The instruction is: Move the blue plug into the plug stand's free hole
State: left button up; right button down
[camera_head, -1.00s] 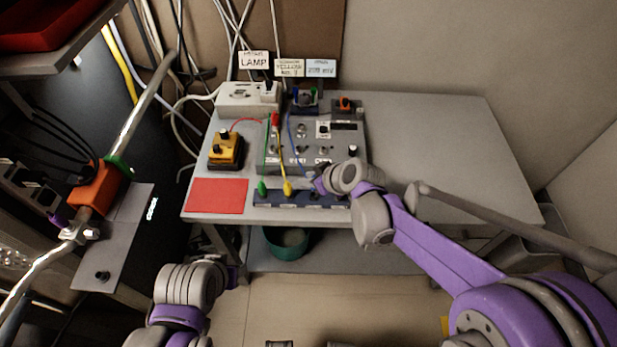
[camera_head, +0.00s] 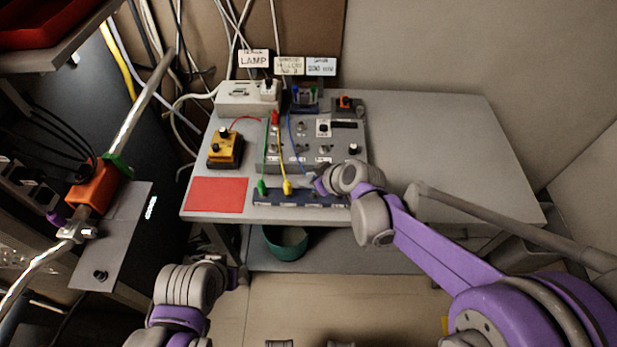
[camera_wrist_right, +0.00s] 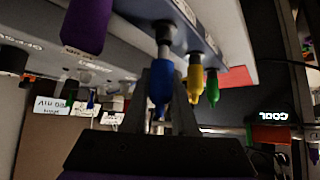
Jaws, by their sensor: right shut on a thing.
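The blue plug (camera_wrist_right: 161,82) is between the fingers of my right gripper (camera_wrist_right: 160,95) in the right wrist view, and the gripper is shut on it. Its metal shaft points to the plug stand (camera_wrist_right: 205,28); I cannot tell whether its tip is in a hole. In the head view the right gripper (camera_head: 318,185) is at the blue stand (camera_head: 265,198), near the table's front edge, and hides part of it. A yellow plug (camera_head: 287,188) and a green plug (camera_head: 262,187) stand upright at its left. My left arm shows low in the head view, but not its fingers.
The grey control box (camera_head: 345,145) with knobs stands behind the stand. A red mat (camera_head: 217,195) and a yellow box (camera_head: 225,150) are to the left. A purple plug-like piece (camera_wrist_right: 88,24) is close by in the wrist view. The table's right side is clear.

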jog(key=shift+f+b, duration=0.8)
jog(key=shift+f, duration=0.3)
jog(key=c, duration=0.6)
grip_release()
jog(key=shift+c, duration=0.2)
jog(key=shift+r, duration=0.1)
jog(key=p+v, duration=0.1)
jog(key=v, duration=0.9)
jog(key=shift+s+d+r, duration=0.2)
jog(key=shift+r, duration=0.1)
jog(key=s+d+m+h+p, duration=0.2)
jog(key=s+d+m+h, duration=0.1)
jog(key=s+d, duration=0.4)
jog(key=s+d+r+m+g+h+p, duration=0.1)
jog(key=s+d+m+h+p, duration=0.2)
jog(key=s+d+m, duration=0.3)
jog(key=s+d, duration=0.1)
jog(key=s, duration=0.4)
jog(key=shift+s+p, duration=0.3)
